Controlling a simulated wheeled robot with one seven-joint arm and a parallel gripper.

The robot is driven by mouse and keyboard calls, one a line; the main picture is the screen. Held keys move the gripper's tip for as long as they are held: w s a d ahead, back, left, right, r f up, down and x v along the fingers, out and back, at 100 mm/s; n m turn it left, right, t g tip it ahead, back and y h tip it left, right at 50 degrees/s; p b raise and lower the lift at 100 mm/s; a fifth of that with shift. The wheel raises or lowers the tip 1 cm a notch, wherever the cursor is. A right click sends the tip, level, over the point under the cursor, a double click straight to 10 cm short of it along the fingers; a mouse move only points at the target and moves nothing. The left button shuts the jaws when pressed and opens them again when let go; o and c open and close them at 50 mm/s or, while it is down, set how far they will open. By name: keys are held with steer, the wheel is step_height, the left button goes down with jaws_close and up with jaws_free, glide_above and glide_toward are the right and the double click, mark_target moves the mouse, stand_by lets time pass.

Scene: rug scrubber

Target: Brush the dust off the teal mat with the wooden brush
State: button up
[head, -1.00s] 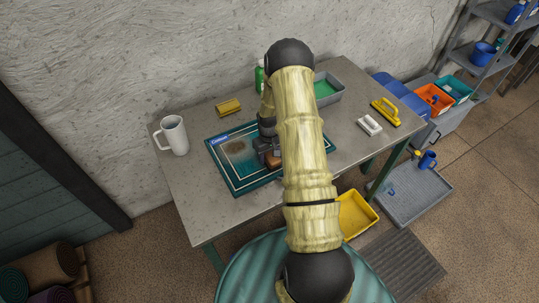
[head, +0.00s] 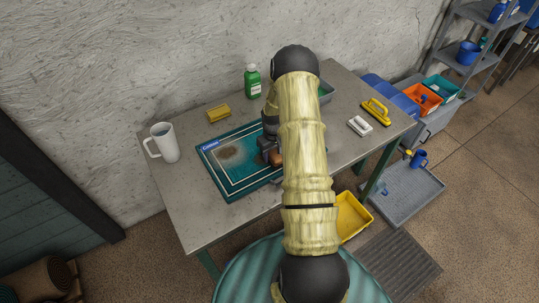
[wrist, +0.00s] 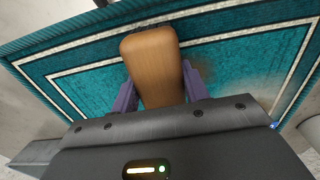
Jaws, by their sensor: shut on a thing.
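The teal mat (head: 213,182), with white border lines, lies on the table. A brownish dust patch (head: 228,152) shows on its left half, left of my gripper (head: 268,150). In the wrist view, my gripper (wrist: 157,85) is shut on the wooden brush (wrist: 152,55), its purple fingers on either side of the smooth block. A brown smudge shows on the mat just right of the brush. The brush (head: 275,158) is partly hidden in the head view. My arm covers the mat's right part.
A white mug (head: 165,143) stands left of the mat. A yellow sponge (head: 219,113) and a green bottle (head: 252,82) are behind it. A white brush (head: 360,125) and a yellow-handled tool (head: 376,112) lie at the right. A grey tray (head: 326,92) is partly behind my arm.

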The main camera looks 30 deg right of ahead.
mark_target(261, 165)
steer(key=shift+s+d+f, duration=0.1)
steer(key=shift+d, duration=1.5)
steer(key=shift+a, duration=0.1)
steer(key=shift+a, duration=2.15)
steer(key=shift+d+r, duration=0.1)
steer(key=shift+r, duration=0.1)
steer(key=shift+a+f, duration=0.1)
steer(key=shift+a, duration=0.8)
steer(key=shift+s+a+f+b, duration=0.1)
steer(key=shift+a+b, duration=0.05)
steer(key=shift+a, duration=0.5)
steer(key=shift+a+f+b, duration=0.1)
steer(key=shift+a+b, duration=0.05)
steer(key=shift+a, duration=0.45)
